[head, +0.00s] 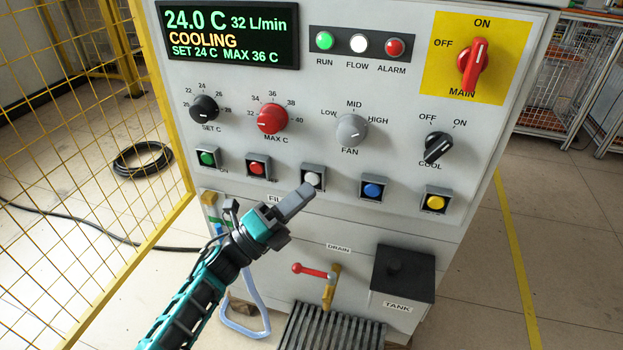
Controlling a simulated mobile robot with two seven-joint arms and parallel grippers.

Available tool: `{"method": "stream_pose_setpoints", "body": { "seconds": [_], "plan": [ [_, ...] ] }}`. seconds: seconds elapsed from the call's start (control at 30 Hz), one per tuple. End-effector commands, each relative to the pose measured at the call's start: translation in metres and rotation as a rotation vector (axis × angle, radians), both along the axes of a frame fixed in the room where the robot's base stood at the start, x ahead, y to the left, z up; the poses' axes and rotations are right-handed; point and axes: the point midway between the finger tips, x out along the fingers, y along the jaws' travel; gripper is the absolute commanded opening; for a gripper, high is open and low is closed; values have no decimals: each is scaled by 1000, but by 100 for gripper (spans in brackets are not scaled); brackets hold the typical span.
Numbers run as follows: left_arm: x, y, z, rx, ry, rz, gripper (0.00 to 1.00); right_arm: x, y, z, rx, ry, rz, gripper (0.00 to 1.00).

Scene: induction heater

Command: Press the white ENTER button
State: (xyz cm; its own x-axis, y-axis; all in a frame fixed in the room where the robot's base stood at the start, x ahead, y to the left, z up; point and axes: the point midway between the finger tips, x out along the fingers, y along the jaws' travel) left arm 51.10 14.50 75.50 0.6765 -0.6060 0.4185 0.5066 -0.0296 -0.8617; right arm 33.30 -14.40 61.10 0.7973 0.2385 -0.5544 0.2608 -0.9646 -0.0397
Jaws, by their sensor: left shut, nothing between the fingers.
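I cannot tell whether the tips touch the button. My right gripper is not in view.
Green (207,158), red (257,168), blue (373,190) and yellow (435,202) buttons share the row. Knobs, lamps and a red main switch (474,65) are above. A red-handled drain valve (313,271) and black tank (403,272) are below. A yellow mesh fence (80,150) stands left.

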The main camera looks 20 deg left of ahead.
Motion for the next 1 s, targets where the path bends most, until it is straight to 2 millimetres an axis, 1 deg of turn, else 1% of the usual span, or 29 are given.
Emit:
{"method": "stream_pose_setpoints", "body": {
  "seconds": [0.27, 1.0],
  "plan": [
    [8, 0, -1, 1, -1, 0, 0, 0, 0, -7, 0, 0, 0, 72],
    [13, 0, -1, 1, 0, -1, 0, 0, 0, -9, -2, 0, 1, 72]
  ]
}}
